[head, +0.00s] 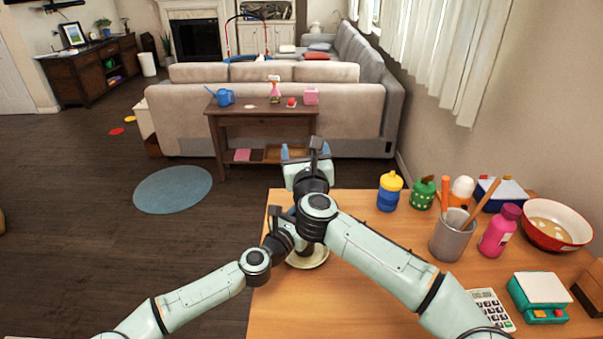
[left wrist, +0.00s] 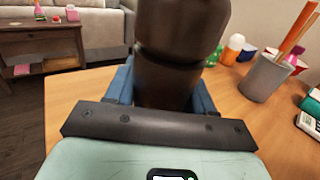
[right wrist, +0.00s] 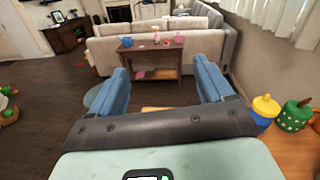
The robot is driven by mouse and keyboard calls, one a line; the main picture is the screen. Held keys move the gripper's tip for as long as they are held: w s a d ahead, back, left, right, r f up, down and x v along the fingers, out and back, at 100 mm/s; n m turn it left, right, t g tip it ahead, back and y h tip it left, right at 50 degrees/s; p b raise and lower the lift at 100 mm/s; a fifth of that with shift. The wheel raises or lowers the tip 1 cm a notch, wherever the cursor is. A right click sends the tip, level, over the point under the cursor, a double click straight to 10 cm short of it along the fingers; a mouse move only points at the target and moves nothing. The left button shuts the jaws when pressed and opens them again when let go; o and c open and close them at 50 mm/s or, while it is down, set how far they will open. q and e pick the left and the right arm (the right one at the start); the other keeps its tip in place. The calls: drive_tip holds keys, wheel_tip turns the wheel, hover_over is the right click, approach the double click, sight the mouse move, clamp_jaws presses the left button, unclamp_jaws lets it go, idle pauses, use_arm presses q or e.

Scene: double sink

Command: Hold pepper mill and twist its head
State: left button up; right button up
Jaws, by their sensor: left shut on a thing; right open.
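The pepper mill (left wrist: 182,48) is dark brown and stands upright, large in the left wrist view. My left gripper (left wrist: 166,88) is shut on it, with a blue finger on either side of its body. In the head view my arms hide most of the mill, and its top is cut off in the left wrist view. My right gripper (head: 304,152) is open, its blue fingers pointing away toward the sofa. In the right wrist view nothing is between its fingers (right wrist: 165,85).
A pale dish (head: 318,258) lies under my arms on the wooden table (head: 350,295). To the right stand a yellow-and-blue cup (head: 389,193), a green container (head: 423,194), a grey utensil holder (head: 449,238), a pink bottle (head: 499,232) and a red bowl (head: 556,225). The table's left front is clear.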

drive_tip(key=w+d+f+n+g+y, duration=0.25)
drive_tip(key=n+y, duration=0.65)
drive_tip(key=n, duration=1.2)
drive_tip(key=s+d+f+n+g+y, duration=0.35)
drive_tip(key=n+g, duration=0.25)
drive_tip(key=n, duration=0.8)
drive_tip(key=s+d+f+n+g+y, duration=0.3)
drive_tip(key=s+d+f+n+g, duration=0.15)
drive_tip(key=n, duration=0.95)
drive_tip(key=shift+g, duration=0.3)
drive_tip(key=x, duration=1.2)
drive_tip(key=shift+w+a+f, duration=0.15)
drive_tip(key=shift+w+a, duration=0.05)
drive_tip(key=shift+w, duration=0.1)
drive_tip(key=c, duration=1)
